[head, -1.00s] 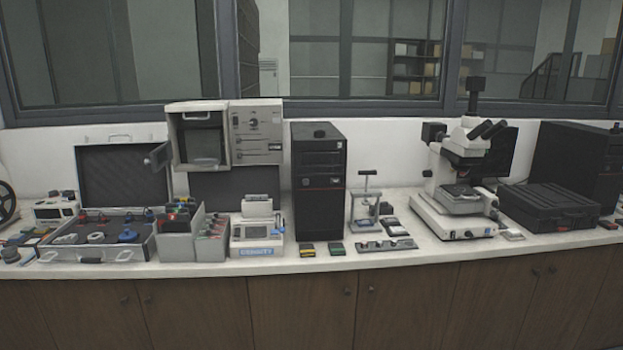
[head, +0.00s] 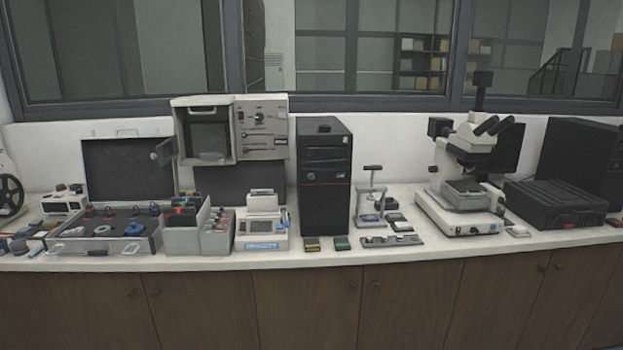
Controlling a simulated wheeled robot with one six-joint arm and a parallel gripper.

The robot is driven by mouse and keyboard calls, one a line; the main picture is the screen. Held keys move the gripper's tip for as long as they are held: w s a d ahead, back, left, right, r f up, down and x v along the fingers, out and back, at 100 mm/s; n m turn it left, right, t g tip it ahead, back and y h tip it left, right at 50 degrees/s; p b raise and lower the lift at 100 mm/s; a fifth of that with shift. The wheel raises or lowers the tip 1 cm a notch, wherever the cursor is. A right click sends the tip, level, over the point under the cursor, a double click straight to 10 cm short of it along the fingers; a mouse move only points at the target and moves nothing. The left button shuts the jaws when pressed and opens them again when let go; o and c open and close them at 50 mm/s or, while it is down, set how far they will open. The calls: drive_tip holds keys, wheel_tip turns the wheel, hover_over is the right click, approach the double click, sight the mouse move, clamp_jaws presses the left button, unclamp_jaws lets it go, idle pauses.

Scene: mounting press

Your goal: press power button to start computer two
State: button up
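In the head view a black computer tower (head: 326,190) stands upright on the white bench, just right of the middle device with the open door. Its front faces me. A power button on it is too small to make out. A second black computer tower (head: 590,160) stands at the far right, partly hidden behind a black case. Neither tower carries a label I can read, so I cannot tell which is computer two. My gripper is not in view.
The bench (head: 300,255) runs the full width. A microscope (head: 468,170), a closed black case (head: 556,203), a small hand press (head: 371,198), a grey open-doored unit (head: 228,130) and an open tool case (head: 105,245) crowd it. Wooden cabinets (head: 310,305) are below.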

drive_tip(key=shift+s+f, duration=0.1)
clamp_jaws()
idle(1.5)
